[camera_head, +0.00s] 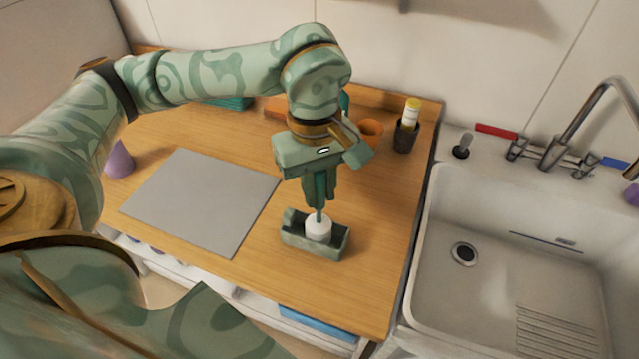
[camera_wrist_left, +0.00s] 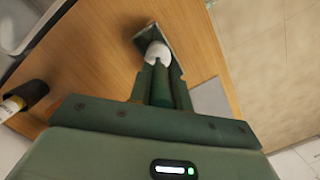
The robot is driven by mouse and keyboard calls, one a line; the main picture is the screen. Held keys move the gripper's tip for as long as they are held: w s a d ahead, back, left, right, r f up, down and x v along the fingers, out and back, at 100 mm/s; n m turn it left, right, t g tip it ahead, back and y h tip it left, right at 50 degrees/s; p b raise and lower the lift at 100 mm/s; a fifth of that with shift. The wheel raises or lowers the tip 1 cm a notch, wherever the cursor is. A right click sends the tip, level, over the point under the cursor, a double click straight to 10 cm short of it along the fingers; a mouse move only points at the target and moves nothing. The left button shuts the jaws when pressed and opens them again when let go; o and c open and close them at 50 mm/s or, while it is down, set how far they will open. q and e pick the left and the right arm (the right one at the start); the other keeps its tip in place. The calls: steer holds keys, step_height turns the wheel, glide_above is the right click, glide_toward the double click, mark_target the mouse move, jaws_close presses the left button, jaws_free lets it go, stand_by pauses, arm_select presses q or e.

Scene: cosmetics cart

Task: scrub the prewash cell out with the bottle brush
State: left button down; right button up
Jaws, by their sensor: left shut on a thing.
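The prewash cell, seemingly the small green open box (camera_head: 340,243), stands on the wooden counter near its front edge. The bottle brush has a white head (camera_head: 318,230), which is down inside the cell's open top; it also shows in the left wrist view (camera_wrist_left: 158,52). My left gripper (camera_head: 319,198) points straight down above the cell, shut on the brush's thin green handle. The fingers are above the cell's rim. The brush stands about upright. The cell's floor and the lowest part of the head are hidden. My right gripper is not in view.
A grey mat (camera_head: 203,203) lies left of the cell, with a purple cone (camera_head: 119,160) beyond it. Behind my gripper are an orange cup (camera_head: 370,131) and a dark holder (camera_head: 405,138) with a yellow-capped bottle. The sink (camera_head: 480,290) is at right. Counter right of the cell is clear.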

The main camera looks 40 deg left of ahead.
arm_select(q)
steer(key=shift+f, duration=0.3)
